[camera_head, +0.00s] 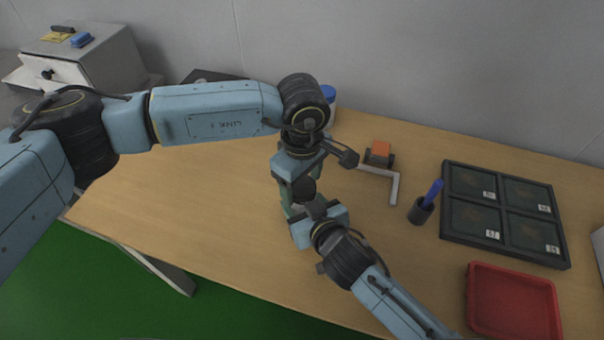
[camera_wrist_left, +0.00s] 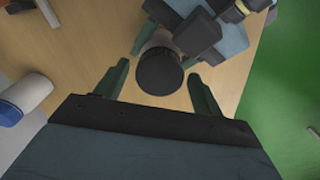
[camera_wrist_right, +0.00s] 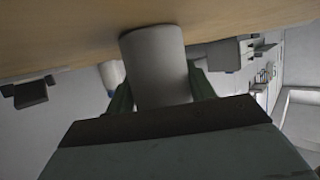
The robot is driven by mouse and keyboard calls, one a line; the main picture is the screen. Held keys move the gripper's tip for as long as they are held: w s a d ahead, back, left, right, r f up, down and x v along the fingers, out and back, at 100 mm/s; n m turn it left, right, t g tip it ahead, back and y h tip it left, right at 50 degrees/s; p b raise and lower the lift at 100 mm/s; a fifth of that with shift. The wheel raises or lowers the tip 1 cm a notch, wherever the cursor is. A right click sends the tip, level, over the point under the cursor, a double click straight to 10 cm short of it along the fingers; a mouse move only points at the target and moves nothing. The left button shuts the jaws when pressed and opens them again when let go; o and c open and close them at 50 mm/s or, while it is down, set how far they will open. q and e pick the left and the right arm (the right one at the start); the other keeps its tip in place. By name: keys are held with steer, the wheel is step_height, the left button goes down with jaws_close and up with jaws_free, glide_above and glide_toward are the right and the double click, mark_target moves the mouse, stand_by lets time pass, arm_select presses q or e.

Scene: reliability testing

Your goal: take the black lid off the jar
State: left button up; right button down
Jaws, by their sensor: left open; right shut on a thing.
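The jar is a grey cylinder with a round black lid. In the left wrist view the black lid (camera_wrist_left: 160,72) lies between the two fingers of my left gripper (camera_wrist_left: 159,75), which is open with a gap on both sides. In the right wrist view the jar (camera_wrist_right: 157,62) stands between the fingers of my right gripper (camera_wrist_right: 160,85), which is shut on its body. In the head view my left gripper (camera_head: 290,195) is above the jar and close to my right gripper (camera_head: 312,210). The two grippers mostly hide the jar there.
A blue-capped bottle (camera_head: 328,94) stands behind my left wrist. To the right are an orange-and-dark block (camera_head: 379,154), a pale L-shaped piece (camera_head: 393,184), a dark cup (camera_head: 420,211) with a blue pen, a black compartment tray (camera_head: 444,205) and a red tray (camera_head: 513,300). The table's left part is clear.

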arm_select(q)
steer(key=shift+c, duration=0.2)
steer(key=c, duration=1)
steer(key=shift+o, duration=0.2)
steer(key=shift+n, duration=1.7)
steer(key=o, duration=1.1)
steer(key=shift+r, duration=0.15)
steer(key=shift+r, duration=2.2)
arm_select(e)
steer(key=shift+c, duration=2.3)
jaws_free()
